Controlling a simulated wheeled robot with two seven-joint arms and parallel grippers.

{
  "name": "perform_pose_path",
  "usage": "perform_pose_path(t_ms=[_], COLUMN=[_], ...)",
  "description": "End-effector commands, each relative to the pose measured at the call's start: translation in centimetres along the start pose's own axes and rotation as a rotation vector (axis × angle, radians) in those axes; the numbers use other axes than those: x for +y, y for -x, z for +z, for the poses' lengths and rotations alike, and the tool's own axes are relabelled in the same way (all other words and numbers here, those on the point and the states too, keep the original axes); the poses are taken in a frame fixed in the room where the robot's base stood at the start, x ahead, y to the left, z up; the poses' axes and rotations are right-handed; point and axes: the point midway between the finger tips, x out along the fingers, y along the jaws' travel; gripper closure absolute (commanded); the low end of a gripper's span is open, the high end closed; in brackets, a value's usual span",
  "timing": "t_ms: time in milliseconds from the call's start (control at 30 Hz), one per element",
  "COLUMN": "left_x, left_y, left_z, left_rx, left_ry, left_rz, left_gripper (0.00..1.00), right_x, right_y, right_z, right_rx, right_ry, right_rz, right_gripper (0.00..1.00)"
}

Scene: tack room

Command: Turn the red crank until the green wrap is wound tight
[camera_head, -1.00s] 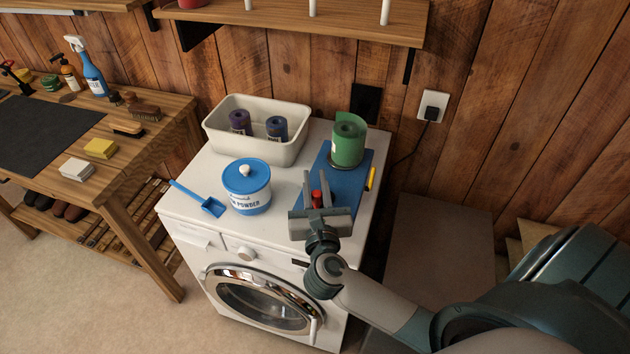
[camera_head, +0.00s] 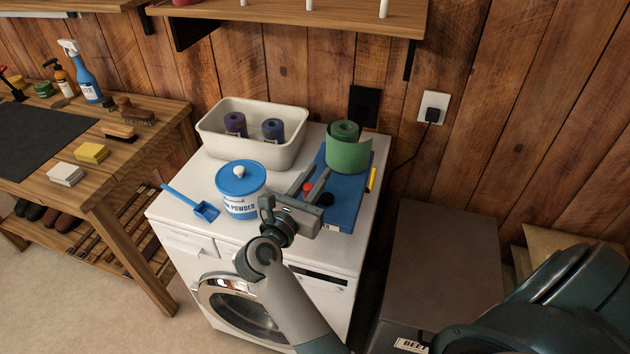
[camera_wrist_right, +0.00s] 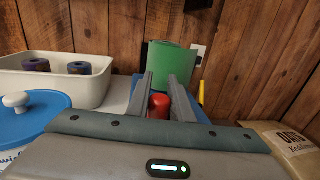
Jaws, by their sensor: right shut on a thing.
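The red crank (camera_head: 308,187) is a small red knob near the front left of a blue base plate on the washing machine. My right gripper (camera_head: 314,184) is shut on it; in the right wrist view the red knob (camera_wrist_right: 159,105) sits between the two grey fingers. The green wrap (camera_head: 348,152) is a roll standing at the back of the blue base (camera_head: 345,200), with a loose flap curving out to the right at its front. The green wrap (camera_wrist_right: 172,68) also shows beyond the fingers in the wrist view. My left gripper is not in view.
A blue-lidded powder tub (camera_head: 241,190) stands close left of my right gripper, with a blue scoop (camera_head: 204,209) beside it. A white bin (camera_head: 212,145) with two rolled wraps is behind. A yellow piece (camera_head: 372,180) is at the base's right edge.

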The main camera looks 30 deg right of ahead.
Motion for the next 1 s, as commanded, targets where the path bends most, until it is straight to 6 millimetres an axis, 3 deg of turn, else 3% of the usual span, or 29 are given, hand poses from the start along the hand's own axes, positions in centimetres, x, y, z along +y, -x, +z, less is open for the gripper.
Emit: perform_pose_path(t_ms=[367,400,467,800,1000], left_x=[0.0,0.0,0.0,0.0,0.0], left_y=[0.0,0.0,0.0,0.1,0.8], left_z=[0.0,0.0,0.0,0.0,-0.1], left_rx=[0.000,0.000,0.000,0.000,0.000], left_ry=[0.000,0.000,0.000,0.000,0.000], left_rz=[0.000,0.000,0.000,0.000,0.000], left_gripper=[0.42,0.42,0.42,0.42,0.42], right_x=[0.0,0.0,0.0,0.0,0.0], right_y=[-0.1,-0.1,-0.1,0.0,0.0], right_z=[0.2,0.2,0.2,0.2,1.4], right_rx=[-0.003,-0.003,-0.003,-0.001,-0.001], right_ry=[-0.001,-0.001,-0.001,0.000,-0.001], right_rz=[-0.005,-0.004,-0.004,-0.004,-0.003], right_gripper=[1.00,0.73,0.61,0.61,0.61])
